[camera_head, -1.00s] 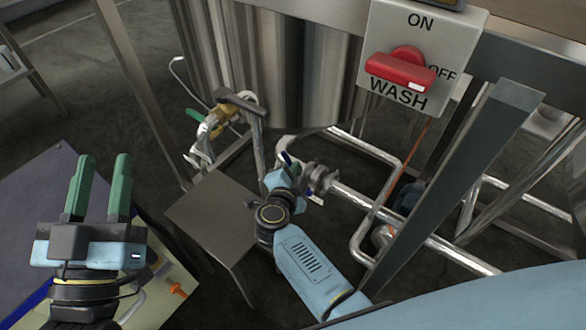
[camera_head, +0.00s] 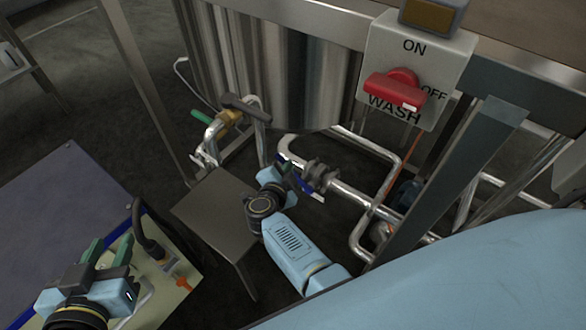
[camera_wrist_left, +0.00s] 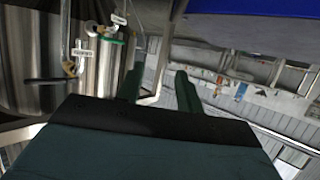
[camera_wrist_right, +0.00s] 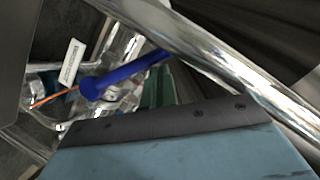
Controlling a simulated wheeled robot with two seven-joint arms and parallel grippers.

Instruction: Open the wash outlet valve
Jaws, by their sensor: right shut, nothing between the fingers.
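A valve with a blue lever handle (camera_wrist_right: 118,80) is close to my right gripper in the right wrist view; a white tag (camera_wrist_right: 72,60) hangs beside it, its text not readable. In the head view the blue lever (camera_head: 302,186) shows at the steel pipe below the tank. My right gripper (camera_wrist_right: 158,88) is shut and empty, its green fingers partly hidden behind the lever; whether they touch it I cannot tell. In the head view it is at the lever (camera_head: 288,176). My left gripper (camera_head: 108,256) is open and empty at lower left, away from the valve.
A WASH switch box (camera_head: 415,70) with a red knob is above the pipes. A steel post (camera_head: 455,180) stands to the right. A small grey platform (camera_head: 215,215) is left of my right arm. A green-handled valve (camera_head: 201,117) is further left.

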